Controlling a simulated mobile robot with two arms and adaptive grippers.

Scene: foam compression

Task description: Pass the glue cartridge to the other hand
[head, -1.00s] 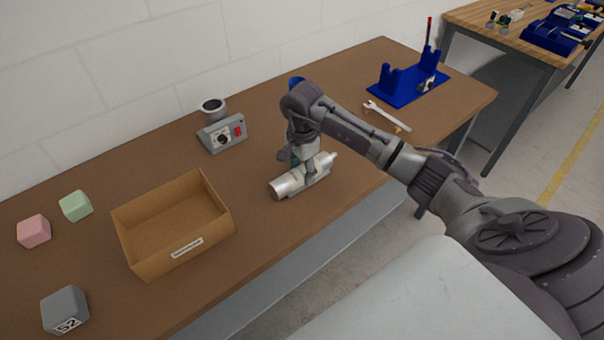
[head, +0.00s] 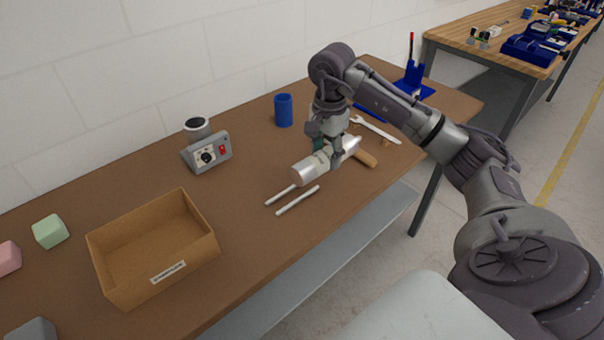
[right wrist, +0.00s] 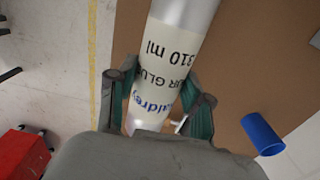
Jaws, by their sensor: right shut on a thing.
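The glue cartridge (head: 309,169) is a silver-white cylinder. My right gripper (head: 328,155) is shut around its middle and holds it tilted, seemingly above the table. In the right wrist view the cartridge (right wrist: 172,62), with printed "310 ml" lettering, lies between the two fingers of the right gripper (right wrist: 158,108). The fingers hide part of its sides. My left gripper is not in view.
Two thin rods (head: 298,200) and a wooden handle (head: 365,157) show below the cartridge. The table's front middle is clear.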

